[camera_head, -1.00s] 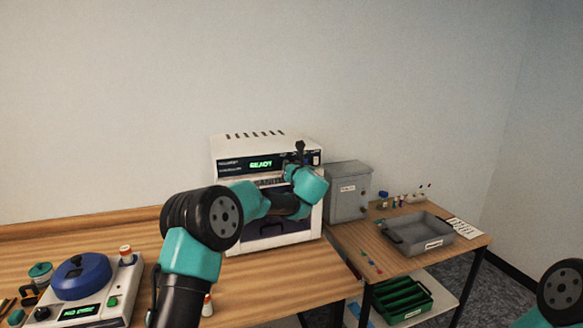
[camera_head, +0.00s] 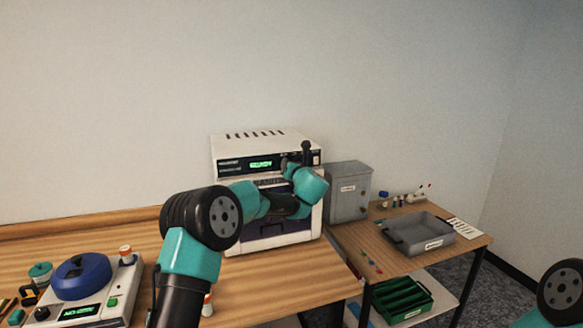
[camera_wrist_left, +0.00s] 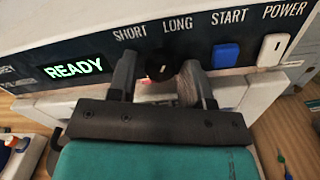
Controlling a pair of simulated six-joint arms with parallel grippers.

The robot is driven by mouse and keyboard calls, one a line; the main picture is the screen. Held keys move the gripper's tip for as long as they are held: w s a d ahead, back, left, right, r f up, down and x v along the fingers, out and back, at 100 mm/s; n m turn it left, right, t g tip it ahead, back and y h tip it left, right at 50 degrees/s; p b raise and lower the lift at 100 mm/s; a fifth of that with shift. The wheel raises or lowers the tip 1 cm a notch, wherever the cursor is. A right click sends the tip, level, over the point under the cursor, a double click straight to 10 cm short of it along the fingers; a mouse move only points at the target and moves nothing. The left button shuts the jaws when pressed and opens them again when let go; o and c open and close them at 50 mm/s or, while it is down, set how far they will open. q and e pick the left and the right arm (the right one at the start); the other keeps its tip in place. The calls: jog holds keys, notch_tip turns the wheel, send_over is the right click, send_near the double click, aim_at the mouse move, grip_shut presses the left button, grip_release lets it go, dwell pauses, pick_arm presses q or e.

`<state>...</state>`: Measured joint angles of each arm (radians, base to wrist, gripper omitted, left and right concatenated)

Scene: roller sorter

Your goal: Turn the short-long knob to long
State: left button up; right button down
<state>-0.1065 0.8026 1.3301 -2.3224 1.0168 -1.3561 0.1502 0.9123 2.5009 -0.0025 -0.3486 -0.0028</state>
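The short-long knob (camera_wrist_left: 159,66) is a small dark round knob on the machine's front panel, below the words SHORT and LONG in the left wrist view. A small pale mark shows on its face, but I cannot tell clearly which way it points. My left gripper (camera_wrist_left: 160,64) has one finger on each side of the knob, with a narrow gap visible on both sides. It is open around the knob. In the head view the left gripper (camera_head: 306,155) is at the machine's upper right front and hides the knob. My right gripper is out of view; only part of that arm shows at lower right.
The white machine (camera_head: 262,146) has a READY display (camera_wrist_left: 75,69). A blue START button (camera_wrist_left: 226,55) and a white POWER switch (camera_wrist_left: 272,47) sit right of the knob. A grey box (camera_head: 348,190) stands beside the machine. A blue-lidded device (camera_head: 82,276) is at left.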

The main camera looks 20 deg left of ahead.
pick_arm(q)
jog(key=shift+o, duration=1)
jog(key=shift+d, duration=0.1)
jog(key=v, duration=1.7)
jog(key=shift+s, duration=0.15)
jog(key=shift+d, duration=0.1)
